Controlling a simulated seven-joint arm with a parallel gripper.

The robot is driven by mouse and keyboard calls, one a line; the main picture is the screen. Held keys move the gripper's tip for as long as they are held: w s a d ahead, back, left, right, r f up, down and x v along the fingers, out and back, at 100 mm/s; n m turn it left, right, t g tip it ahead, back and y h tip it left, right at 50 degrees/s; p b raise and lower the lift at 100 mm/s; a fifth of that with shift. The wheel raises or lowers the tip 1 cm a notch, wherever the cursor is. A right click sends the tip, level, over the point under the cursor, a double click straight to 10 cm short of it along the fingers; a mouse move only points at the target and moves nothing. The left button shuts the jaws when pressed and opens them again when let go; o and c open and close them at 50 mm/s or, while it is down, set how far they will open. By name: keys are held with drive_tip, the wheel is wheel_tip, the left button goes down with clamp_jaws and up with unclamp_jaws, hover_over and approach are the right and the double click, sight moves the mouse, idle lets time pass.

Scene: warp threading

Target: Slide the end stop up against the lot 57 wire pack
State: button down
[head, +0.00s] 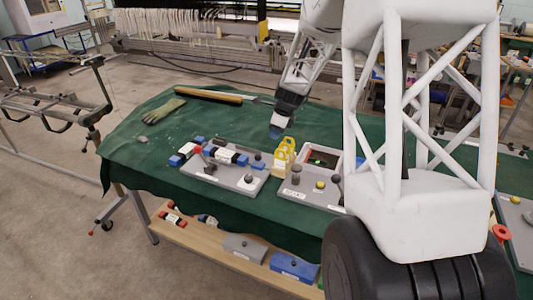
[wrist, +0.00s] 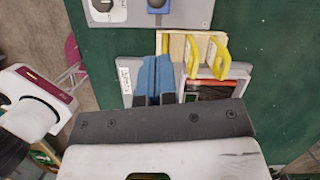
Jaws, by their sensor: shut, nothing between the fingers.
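My gripper (head: 275,130) has blue fingers pressed together and hangs over the green table, beyond the grey board. In the wrist view the shut fingers (wrist: 154,78) hold nothing and sit in front of a grey panel.
A wooden holder with yellow-handled pieces (head: 284,152) stands right of the board, near my fingers in the wrist view (wrist: 220,57). A grey knobbed panel (head: 308,190) is beside it. A glove (head: 164,112) lies at back left.

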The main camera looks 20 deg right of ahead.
drive_tip(key=shift+f, duration=0.2)
drive_tip(key=shift+x, duration=4.85)
drive_tip(key=shift+a, duration=0.15)
drive_tip(key=shift+w+a, duration=1)
drive_tip(key=shift+w, duration=0.05)
drive_tip(key=v, duration=1)
drive_tip(key=shift+r, duration=0.1)
